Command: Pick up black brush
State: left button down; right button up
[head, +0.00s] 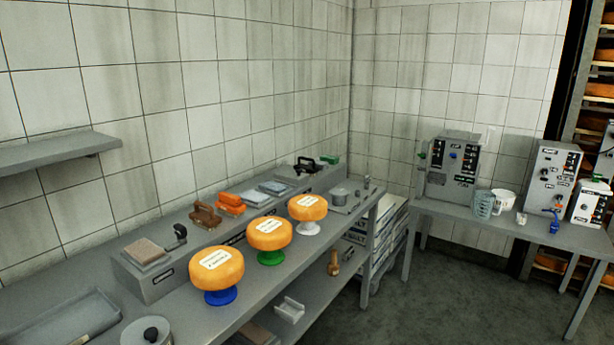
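A black, handled object (305,166) that looks like the black brush lies near the far end of the raised grey ledge along the wall. It is small in the view, so its bristles cannot be made out. A green item (329,160) lies just right of it, and grey-blue flat pieces (275,187) lie nearer along the ledge. Neither of my grippers shows in the head view.
Three orange cheese wheels stand on blue (221,297), green (270,258) and white (307,229) pedestals in front of the ledge. Brown (205,215) and orange (230,204) brush-like items lie on it. A machine table (480,218) stands right; the floor (440,295) between is clear.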

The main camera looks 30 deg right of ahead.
aim_at(312, 170)
jog(key=z, duration=1)
jog(key=u, duration=1.8)
jog(key=z, duration=1.8)
jog(key=u, duration=0.6)
jog(key=i+l+u, duration=0.15)
jog(key=l+u, duration=0.15)
jog(key=i+l+u, duration=0.15)
jog(key=l+u, duration=0.5)
jog(key=l, duration=0.15)
jog(key=i+l+u, duration=0.1)
jog(key=l+u, duration=0.25)
jog(key=l, duration=0.1)
